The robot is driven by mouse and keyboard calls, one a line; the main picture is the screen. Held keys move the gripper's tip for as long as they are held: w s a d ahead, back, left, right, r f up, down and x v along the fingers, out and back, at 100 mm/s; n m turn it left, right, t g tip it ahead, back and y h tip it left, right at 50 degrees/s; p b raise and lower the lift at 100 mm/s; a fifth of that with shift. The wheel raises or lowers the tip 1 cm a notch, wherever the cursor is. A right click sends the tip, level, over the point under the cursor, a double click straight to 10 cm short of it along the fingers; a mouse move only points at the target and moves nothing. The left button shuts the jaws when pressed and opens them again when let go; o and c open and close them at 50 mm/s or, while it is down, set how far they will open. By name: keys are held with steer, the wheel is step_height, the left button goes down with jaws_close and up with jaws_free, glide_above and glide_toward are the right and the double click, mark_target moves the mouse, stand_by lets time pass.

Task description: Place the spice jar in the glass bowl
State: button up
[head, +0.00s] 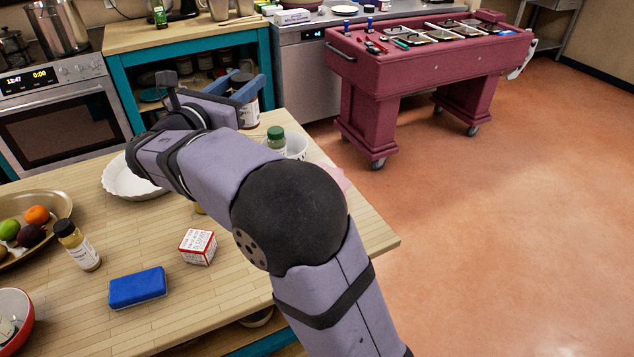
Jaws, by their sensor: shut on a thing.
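My gripper (246,91) is shut on a jar with a dark body and pale label, which looks like the spice jar (249,114). It holds the jar upright near the far edge of the wooden table; my gripper covers part of it. I cannot tell whether the jar's base touches the table. I cannot make out a clear glass bowl; my arm hides part of the table. A white fluted dish (117,181) sits left of my arm. A white bowl (298,146) is partly hidden behind a green-lidded jar (275,138).
On the table (217,300) are a bottle with a dark cap (77,246), a blue sponge-like block (137,288), a red and white box (197,247), a fruit bowl (62,208) and a red bowl (27,322).

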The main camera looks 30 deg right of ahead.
steer(key=s+d+m+g+h, duration=0.45)
steer(key=s+d+g, duration=0.4)
steer(key=d, duration=0.35)
step_height(320, 180, down, 21)
steer(key=p, duration=0.1)
steer(key=shift+f+t+y, duration=0.2)
steer(key=shift+t+y, duration=0.25)
steer(key=shift+f+m, duration=0.15)
steer(key=shift+m, duration=0.1)
steer(key=o, duration=1.2)
steer(key=b+v, duration=0.3)
steer(key=v, duration=0.9)
